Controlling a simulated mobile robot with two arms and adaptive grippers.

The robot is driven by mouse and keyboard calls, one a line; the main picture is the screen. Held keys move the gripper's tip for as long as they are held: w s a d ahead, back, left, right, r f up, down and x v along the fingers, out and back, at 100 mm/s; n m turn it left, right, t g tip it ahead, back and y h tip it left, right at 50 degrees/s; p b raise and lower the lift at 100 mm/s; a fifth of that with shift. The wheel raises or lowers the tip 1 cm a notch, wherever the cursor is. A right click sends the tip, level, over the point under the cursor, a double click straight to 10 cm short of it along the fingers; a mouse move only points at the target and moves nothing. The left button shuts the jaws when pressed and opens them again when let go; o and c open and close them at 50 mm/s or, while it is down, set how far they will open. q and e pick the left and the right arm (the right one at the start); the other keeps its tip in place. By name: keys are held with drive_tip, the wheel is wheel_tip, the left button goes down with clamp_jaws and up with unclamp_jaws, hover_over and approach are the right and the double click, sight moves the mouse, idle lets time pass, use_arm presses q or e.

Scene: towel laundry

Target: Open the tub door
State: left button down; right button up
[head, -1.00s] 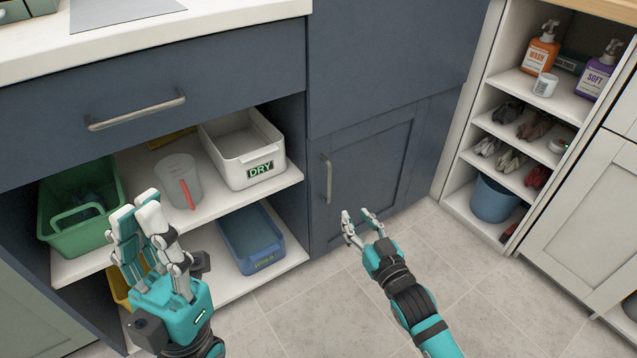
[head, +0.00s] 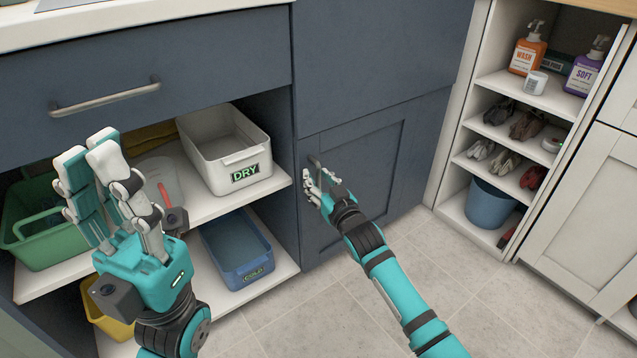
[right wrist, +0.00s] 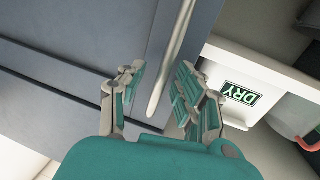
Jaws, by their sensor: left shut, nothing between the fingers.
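The tub door (head: 377,165) is a dark blue panel door right of the open shelves, and it looks closed. Its upright metal handle (head: 314,160) is mostly hidden behind my right gripper (head: 320,183) in the head view. In the right wrist view the handle (right wrist: 171,62) runs down between the parted fingers of my right gripper (right wrist: 160,93). These fingers are open on either side of it; I cannot tell whether either touches it. My left gripper (head: 88,152) is shut and empty, pointing up in front of the shelves and below the drawer handle.
A white DRY bin (head: 245,158), a blue bin (head: 237,245), a green basket (head: 45,245) and a clear jug (head: 163,180) stand on the shelves at left. A drawer handle (head: 105,97) juts out above. The tiled floor (head: 480,300) before the door is clear.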

clamp_jaws()
idle(0.5)
